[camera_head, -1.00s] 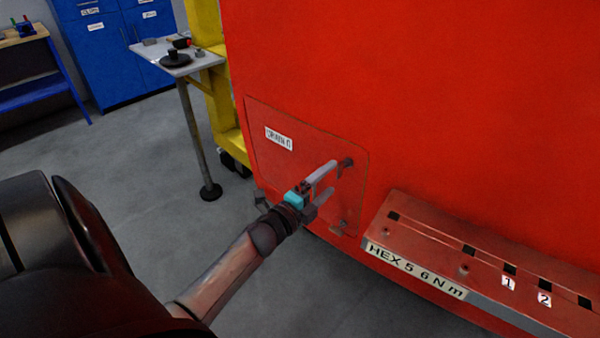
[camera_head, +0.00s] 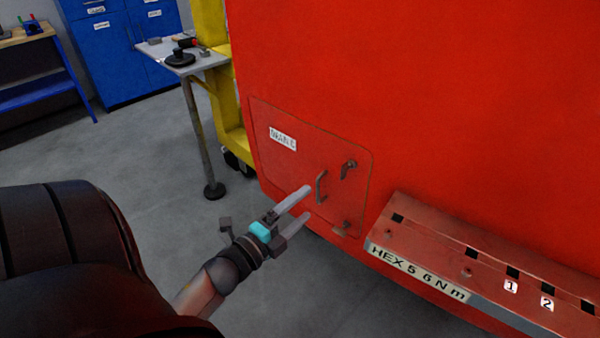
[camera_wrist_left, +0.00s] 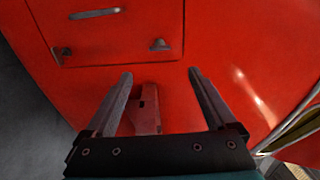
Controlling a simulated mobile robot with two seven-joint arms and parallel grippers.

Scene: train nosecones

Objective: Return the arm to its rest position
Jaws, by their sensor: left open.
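My left gripper (camera_head: 299,212) is open and empty, in front of the red nosecone (camera_head: 430,90). Its fingers point toward a closed red hatch panel (camera_head: 330,165) with a white label. In the head view the fingertips are just left of and below the hatch's bar handle (camera_head: 321,187); they look apart from it. My right gripper is not in view.
A red ledge (camera_head: 480,255) labelled "HEX 5 6 N m" juts out on the right. A small grey side table (camera_head: 205,62) with tools, a yellow frame (camera_head: 236,120) and blue cabinets (camera_head: 120,60) stand at the back left. The floor (camera_head: 150,150) between is clear.

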